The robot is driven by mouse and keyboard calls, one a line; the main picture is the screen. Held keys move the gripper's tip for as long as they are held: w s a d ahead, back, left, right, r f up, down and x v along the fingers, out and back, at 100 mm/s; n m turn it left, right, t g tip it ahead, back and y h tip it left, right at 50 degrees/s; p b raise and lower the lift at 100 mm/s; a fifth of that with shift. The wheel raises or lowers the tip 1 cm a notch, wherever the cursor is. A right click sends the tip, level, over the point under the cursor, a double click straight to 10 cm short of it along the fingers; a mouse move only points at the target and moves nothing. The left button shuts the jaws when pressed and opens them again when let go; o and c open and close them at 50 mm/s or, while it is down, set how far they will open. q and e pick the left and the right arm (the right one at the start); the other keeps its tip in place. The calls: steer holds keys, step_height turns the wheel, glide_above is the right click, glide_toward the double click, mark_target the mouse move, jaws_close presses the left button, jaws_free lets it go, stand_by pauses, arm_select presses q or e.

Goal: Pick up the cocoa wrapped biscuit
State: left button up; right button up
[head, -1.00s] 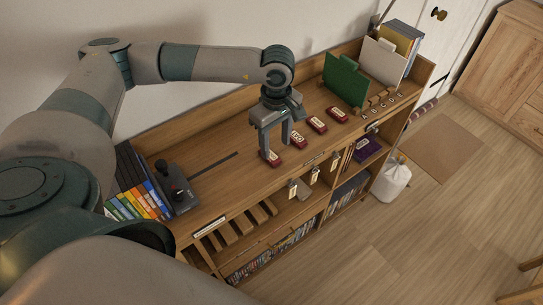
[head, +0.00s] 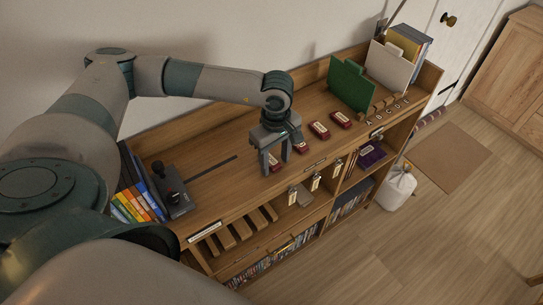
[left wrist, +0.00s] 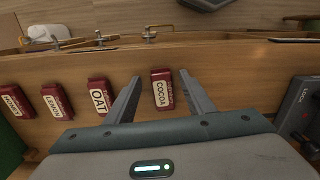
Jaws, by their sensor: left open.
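The cocoa wrapped biscuit (left wrist: 162,89) is a small dark red packet with a cream label reading COCOA. In the left wrist view it lies between the two spread fingers of my left gripper (left wrist: 160,76), with a gap on each side. In the head view the left gripper (head: 275,166) points down over the wooden shelf top, open, and partly hides the cocoa biscuit (head: 276,163). Similar red packets lie in a row beside it: OAT (left wrist: 99,95), LEMON (left wrist: 56,100) and another (left wrist: 16,101) at the far left. My right gripper is not in view.
A green folder (head: 349,84) and a pale file holder (head: 388,65) stand at the far end. Tagged hooks line the front edge.

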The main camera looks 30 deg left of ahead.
mark_target(275, 164)
arm_select(q)
steer(key=shift+s, duration=0.15)
steer(key=c, duration=1.1)
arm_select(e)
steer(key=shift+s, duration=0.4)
arm_select(q)
steer(key=shift+r, duration=0.2)
steer(key=shift+r, duration=0.65)
step_height(275, 164, up, 2)
steer(key=shift+r+p, duration=0.25)
steer(key=shift+p, duration=0.3)
steer(key=s+d+r, duration=0.3)
steer(key=d+r, duration=0.4)
steer(key=d, duration=0.4)
steer(key=shift+s+p, duration=0.2)
steer(key=shift+p, duration=0.1)
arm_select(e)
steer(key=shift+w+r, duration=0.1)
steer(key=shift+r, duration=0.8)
arm_select(q)
steer(key=shift+d, duration=0.1)
